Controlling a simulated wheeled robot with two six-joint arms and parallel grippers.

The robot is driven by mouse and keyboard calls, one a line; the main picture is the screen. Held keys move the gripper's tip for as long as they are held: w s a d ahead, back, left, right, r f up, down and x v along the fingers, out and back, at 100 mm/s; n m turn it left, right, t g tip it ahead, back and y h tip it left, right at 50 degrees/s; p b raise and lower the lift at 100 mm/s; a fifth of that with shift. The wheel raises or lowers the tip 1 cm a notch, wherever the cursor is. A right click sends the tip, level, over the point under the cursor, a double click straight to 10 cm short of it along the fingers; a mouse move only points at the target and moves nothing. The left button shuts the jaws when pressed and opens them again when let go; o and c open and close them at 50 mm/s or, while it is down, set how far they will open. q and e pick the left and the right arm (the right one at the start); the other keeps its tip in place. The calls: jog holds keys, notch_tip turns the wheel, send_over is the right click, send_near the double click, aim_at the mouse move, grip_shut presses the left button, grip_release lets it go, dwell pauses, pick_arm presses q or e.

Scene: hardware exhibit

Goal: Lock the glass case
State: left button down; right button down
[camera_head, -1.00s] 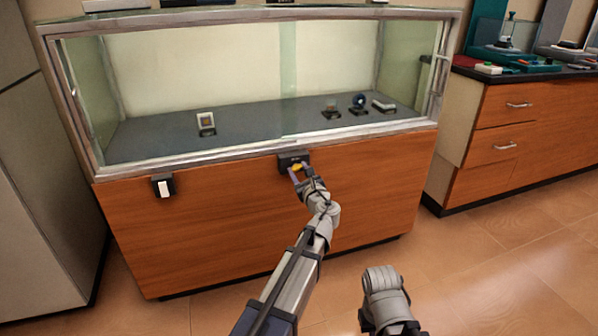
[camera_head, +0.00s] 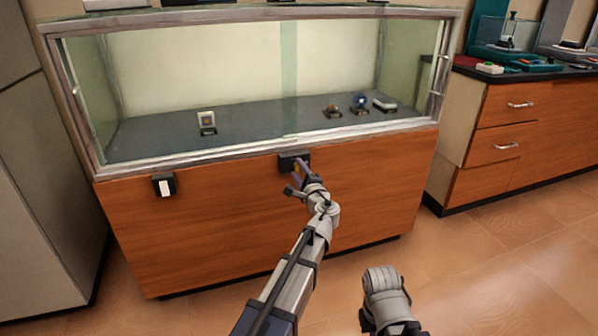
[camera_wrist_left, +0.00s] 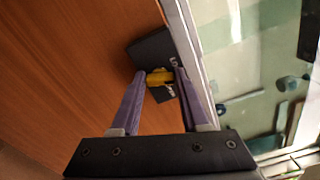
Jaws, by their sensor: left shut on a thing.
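The glass case (camera_head: 270,131) has a metal frame and stands on a wooden base. A black lock box (camera_head: 289,158) sits on the base's front, just under the frame; it also shows in the left wrist view (camera_wrist_left: 152,50). A yellow key-like piece (camera_wrist_left: 160,78) stands out from the lock. My left gripper (camera_head: 299,170) is at the lock, with its purple fingers shut on the yellow piece. The left wrist view shows the fingertips (camera_wrist_left: 161,76) on either side of it. The lettering on the lock is partly hidden.
A black box with a white plate (camera_head: 165,186) is on the base, left of the lock. Small exhibits, including a framed piece (camera_head: 206,119), stand inside the case. A wooden counter (camera_head: 510,130) stands at right. The floor in front is clear.

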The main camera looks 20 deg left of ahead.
pick_arm(q)
jog(key=shift+n, duration=1.7)
jog(key=shift+f+n, duration=0.1)
jog(key=shift+n, duration=0.2)
jog(key=shift+c, duration=2)
grip_release()
jog(key=v, duration=0.8)
